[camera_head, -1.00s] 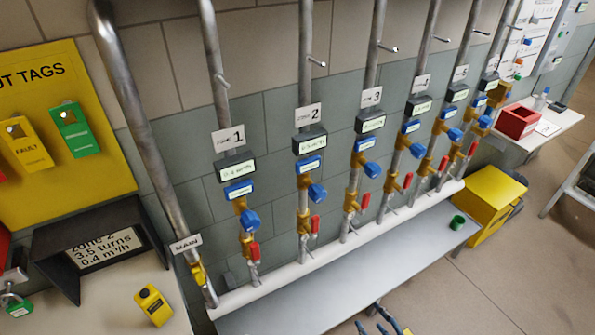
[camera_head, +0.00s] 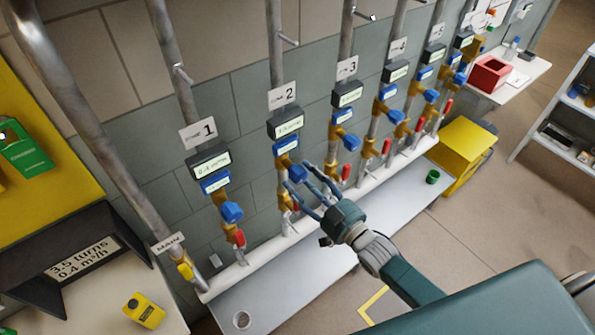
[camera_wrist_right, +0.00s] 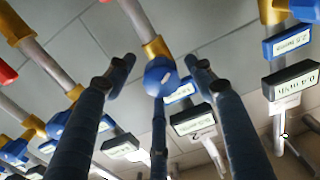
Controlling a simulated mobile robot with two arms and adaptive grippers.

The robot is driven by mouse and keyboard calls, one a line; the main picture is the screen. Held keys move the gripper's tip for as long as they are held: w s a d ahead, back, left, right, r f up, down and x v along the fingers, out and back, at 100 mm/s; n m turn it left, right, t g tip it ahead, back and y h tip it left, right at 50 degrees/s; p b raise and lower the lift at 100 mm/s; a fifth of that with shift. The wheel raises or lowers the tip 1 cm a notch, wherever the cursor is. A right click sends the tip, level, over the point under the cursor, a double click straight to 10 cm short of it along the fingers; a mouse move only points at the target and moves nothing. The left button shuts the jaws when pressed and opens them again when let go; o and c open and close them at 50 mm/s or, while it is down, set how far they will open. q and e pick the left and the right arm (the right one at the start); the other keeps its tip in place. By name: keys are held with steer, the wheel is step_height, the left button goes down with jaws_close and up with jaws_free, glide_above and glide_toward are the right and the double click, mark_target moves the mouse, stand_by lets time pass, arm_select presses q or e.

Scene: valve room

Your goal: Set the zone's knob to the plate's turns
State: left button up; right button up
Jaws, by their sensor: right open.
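The plate (camera_head: 83,257) in a dark holder at lower left reads 3.5 turns and 0.4 m³/h; its top line is hidden now but read zone 2 earlier. The zone 2 sign (camera_head: 283,96) hangs on the second pipe, above a dark display (camera_head: 287,127) and a blue counter (camera_head: 286,146); their digits are too small to read surely. My right gripper (camera_head: 302,187) is open at the blue zone 2 knob (camera_head: 297,172). In the right wrist view that knob (camera_wrist_right: 160,78) sits between the spread fingers, without clear contact. My left gripper is out of view.
Neighbouring pipes carry similar blue knobs, such as zone 1's (camera_head: 231,212) and zone 3's (camera_head: 350,142), with red-handled valves (camera_head: 346,172) below. A white pipe (camera_head: 250,271) and grey bench (camera_head: 290,285) run beneath. A yellow cabinet (camera_head: 462,150) stands at right.

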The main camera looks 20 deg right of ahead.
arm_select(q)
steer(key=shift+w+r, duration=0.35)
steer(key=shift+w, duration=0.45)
arm_select(e)
steer(key=shift+x, duration=1.25)
steer(key=c, duration=1.1)
steer(key=n, duration=0.4)
steer(key=shift+c, duration=0.2)
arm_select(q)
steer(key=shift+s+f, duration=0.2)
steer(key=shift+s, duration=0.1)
arm_select(e)
steer(key=shift+f, duration=0.1)
steer(key=o, duration=1.1)
steer(key=shift+o, duration=0.2)
